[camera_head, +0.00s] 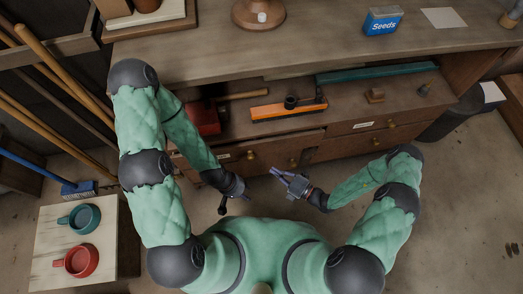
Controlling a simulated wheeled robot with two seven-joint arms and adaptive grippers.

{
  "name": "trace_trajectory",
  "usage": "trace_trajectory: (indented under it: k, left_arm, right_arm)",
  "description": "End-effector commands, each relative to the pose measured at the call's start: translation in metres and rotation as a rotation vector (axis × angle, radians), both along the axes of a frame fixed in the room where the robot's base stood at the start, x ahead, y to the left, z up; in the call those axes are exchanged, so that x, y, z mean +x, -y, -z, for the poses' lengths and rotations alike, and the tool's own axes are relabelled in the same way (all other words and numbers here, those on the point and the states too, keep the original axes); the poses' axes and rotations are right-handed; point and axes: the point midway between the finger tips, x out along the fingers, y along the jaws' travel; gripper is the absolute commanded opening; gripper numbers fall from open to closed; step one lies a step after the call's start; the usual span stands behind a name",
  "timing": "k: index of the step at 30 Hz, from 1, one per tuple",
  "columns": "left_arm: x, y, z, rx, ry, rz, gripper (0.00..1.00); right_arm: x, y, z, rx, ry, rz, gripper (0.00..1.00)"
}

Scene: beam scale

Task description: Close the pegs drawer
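The wooden bench has a left drawer (275,149) with a brass knob (251,155) and a pale label (224,157). A right drawer (345,130) has its own label (363,125) and knob (390,125). The label writing is too small to read, so I cannot tell which is the pegs drawer. The left drawer front seems to stand slightly forward. My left gripper (234,204) is in front of the left drawer, fingers apart and empty. My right gripper (274,172) is close by, pointing left; its finger gap is unclear. Neither visibly touches a drawer.
Lower knobs (292,162) show below the drawers. A red box (203,117), an orange-edged tool (290,110) and a teal bar (375,72) lie on the shelf above. A side table (47,226) with two mugs stands left. A dark bin (455,118) stands right.

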Motion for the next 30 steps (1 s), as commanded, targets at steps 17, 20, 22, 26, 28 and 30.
trace_trajectory:
  k: [17, 20, 22, 26, 28, 30]
  left_arm:
    - [0.000, 0.000, 0.023, 0.000, 0.000, 0.000, 0.40]
    - [0.000, 0.000, 0.027, 0.000, 0.000, 0.000, 0.40]
    - [0.000, 0.000, 0.033, 0.000, 0.000, 0.000, 0.40]
    - [0.000, 0.000, 0.039, 0.000, 0.000, 0.000, 0.40]
    - [0.000, 0.000, 0.041, 0.000, 0.000, 0.000, 0.40]
    - [0.000, 0.000, 0.042, 0.000, 0.000, 0.000, 0.40]
  right_arm:
    - [0.038, -0.072, 0.002, 0.000, 0.001, -0.004, 0.00]
    - [0.046, -0.082, 0.002, 0.000, 0.004, -0.003, 0.00]
    - [0.058, -0.083, 0.003, -0.002, 0.005, 0.000, 0.00]
    - [0.072, -0.087, 0.002, 0.000, 0.002, 0.000, 0.00]
    - [0.077, -0.088, 0.002, -0.001, 0.002, 0.000, 0.00]
    - [0.080, -0.089, 0.001, 0.000, 0.001, 0.001, 0.00]
